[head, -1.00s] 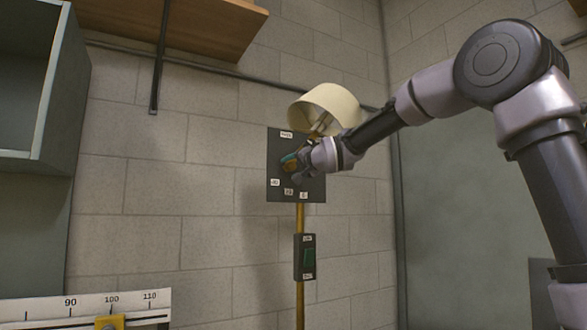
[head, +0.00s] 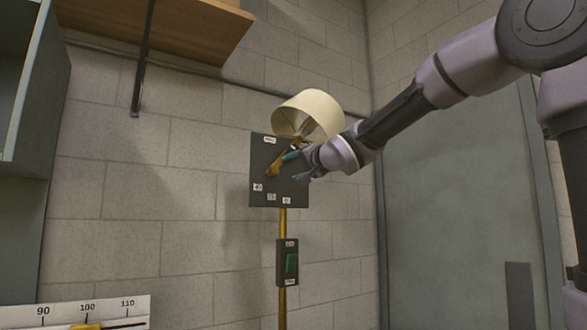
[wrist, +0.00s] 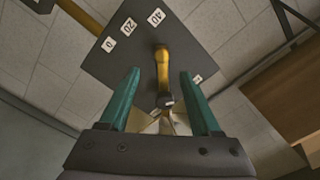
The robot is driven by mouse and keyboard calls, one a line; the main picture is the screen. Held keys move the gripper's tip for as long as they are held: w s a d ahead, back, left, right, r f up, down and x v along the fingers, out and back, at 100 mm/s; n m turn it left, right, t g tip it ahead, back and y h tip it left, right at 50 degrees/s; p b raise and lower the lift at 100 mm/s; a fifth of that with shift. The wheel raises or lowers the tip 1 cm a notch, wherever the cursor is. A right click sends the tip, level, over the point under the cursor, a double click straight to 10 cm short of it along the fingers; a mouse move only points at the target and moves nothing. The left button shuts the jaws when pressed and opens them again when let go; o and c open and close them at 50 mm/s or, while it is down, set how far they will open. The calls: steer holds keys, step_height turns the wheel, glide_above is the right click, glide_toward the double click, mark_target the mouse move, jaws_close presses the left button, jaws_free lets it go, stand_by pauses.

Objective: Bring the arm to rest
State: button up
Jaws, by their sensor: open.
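A dark square panel (head: 262,190) with small white labels is mounted on a brass pole (head: 282,222). A yellow lever (head: 274,168) sits on its face. A cream lampshade (head: 318,112) is above and behind it. My gripper (head: 288,166) is just right of the lever, its teal fingers spread. In the wrist view my gripper (wrist: 160,85) is open, with the lever (wrist: 162,62) showing between the fingers and a gap on each side. The panel (wrist: 122,52) lies beyond, with labels 0, 20 and 40. Its exact distance is hard to tell.
A dark switch box (head: 281,274) with a green rocker is on the pole below. A wooden shelf (head: 190,28) is at the upper left, a grey cabinet (head: 40,120) at the left. A ruler-like scale (head: 60,315) is at the lower left. A grey door (head: 450,200) is at the right.

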steer(key=s+d+f+m+g+h, duration=0.1)
steer(key=s+d+f+h, duration=0.4)
steer(key=d, duration=0.5)
steer(key=s+d+f+m+g+h, duration=0.1)
steer(key=s+d+f+h, duration=0.2)
steer(key=d+f, duration=0.5)
steer(key=s+d+f+g, duration=0.2)
steer(key=s+d+f, duration=0.1)
steer(key=s, duration=0.3)
steer(key=s+d+f+g, duration=0.2)
steer(key=s+d+f, duration=0.1)
steer(key=s+f, duration=0.2)
steer(key=s+d+f+n+g, duration=0.1)
steer(key=s+d+f+g, duration=0.1)
steer(key=s, duration=0.5)
step_height(320, 180, down, 2)
steer(key=shift+s+d+f, duration=0.15)
steer(key=shift+d, duration=0.3)
stand_by(0.7)
